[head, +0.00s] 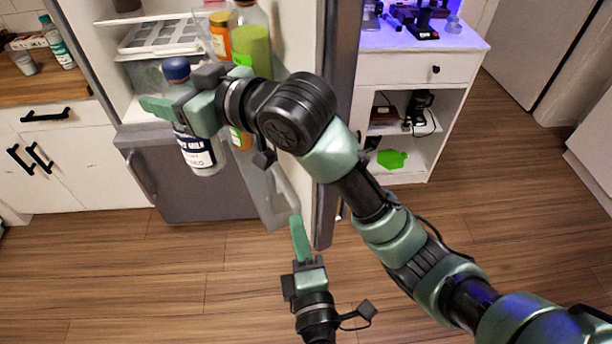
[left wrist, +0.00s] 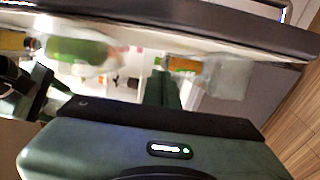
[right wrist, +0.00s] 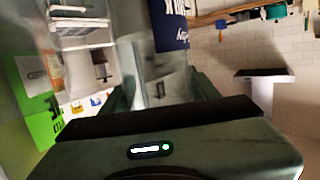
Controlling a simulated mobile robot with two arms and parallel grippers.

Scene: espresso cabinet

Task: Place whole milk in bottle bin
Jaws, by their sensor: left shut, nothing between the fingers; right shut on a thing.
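The whole milk (head: 198,152), a white bottle with a dark blue cap and label, is gripped by my right gripper (head: 168,102) in front of the open fridge. It looks nearly upright, and my fingers hide its upper middle. Its blue label also shows in the right wrist view (right wrist: 171,25). The clear bottle bin (head: 272,205) is on the inside of the open fridge door, just right of the milk, partly hidden by my right arm. My left gripper (head: 298,238) is shut and empty, low beside the door's bottom edge.
A white fridge shelf (head: 160,38) is behind the milk. A white cabinet (head: 430,70) stands right of the door. The wooden floor is clear.

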